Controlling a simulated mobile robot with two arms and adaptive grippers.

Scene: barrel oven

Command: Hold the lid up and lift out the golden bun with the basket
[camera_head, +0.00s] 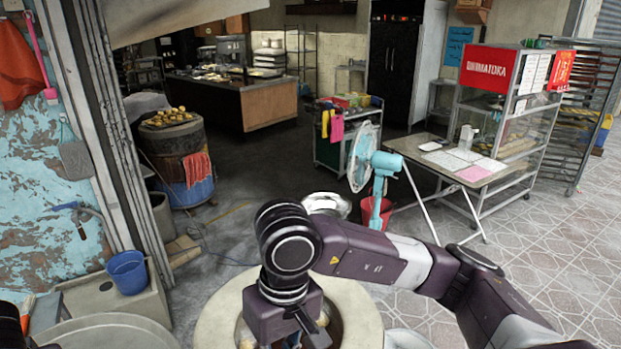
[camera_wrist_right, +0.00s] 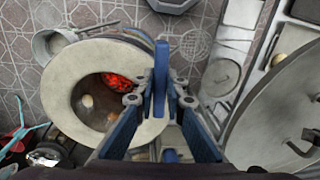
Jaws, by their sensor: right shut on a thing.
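The barrel oven (camera_head: 222,318) stands at the bottom of the head view, its pale round rim partly hidden by my right arm. In the right wrist view, its open mouth (camera_wrist_right: 62,95) shows glowing red coals (camera_wrist_right: 122,82) and a pale bun (camera_wrist_right: 87,101) inside. My right gripper (camera_wrist_right: 160,88) is shut on an upright blue handle (camera_wrist_right: 160,62) beside the rim. I cannot tell whether a basket hangs from it. A large grey round disc (camera_wrist_right: 268,125), possibly the lid, is at the right of the wrist view. My left gripper is not seen.
In the head view, a blue bucket (camera_head: 127,270) stands on a ledge at left. A fan (camera_head: 378,180), a red bucket (camera_head: 372,212) and a folding table (camera_head: 440,160) stand behind the oven. A round wire mesh (camera_wrist_right: 195,45) lies beyond the gripper in the wrist view.

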